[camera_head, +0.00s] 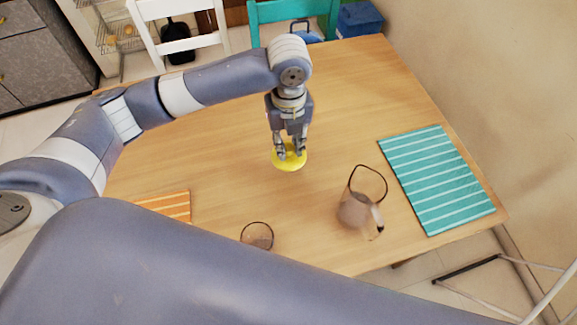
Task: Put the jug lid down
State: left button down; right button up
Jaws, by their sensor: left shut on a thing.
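The jug lid (277,163) is a round yellow disc near the middle of the table. My left gripper (290,150) points down over it, shut on its top. I cannot tell whether the lid touches the table (347,108) or hangs just above it. A clear jug (353,211) with a dark rim and brownish contents stands open to the right and nearer. My right gripper is not in view.
A glass (257,236) stands near the front edge. A teal striped mat (437,178) lies at the right, an orange striped mat (172,205) at the left. White (180,30) and teal (293,12) chairs are behind. The table's back right is clear.

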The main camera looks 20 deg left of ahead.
aim_at(288, 162)
pick_arm(q)
notch_tip(288, 162, down, 8)
jog(key=shift+f, duration=0.1)
dwell(0.4)
jog(key=c, duration=1.4)
grip_release()
jog(key=shift+f, duration=0.1)
jog(key=shift+o, duration=0.2)
notch_tip(288, 162, up, 12)
jog(key=shift+r, duration=0.2)
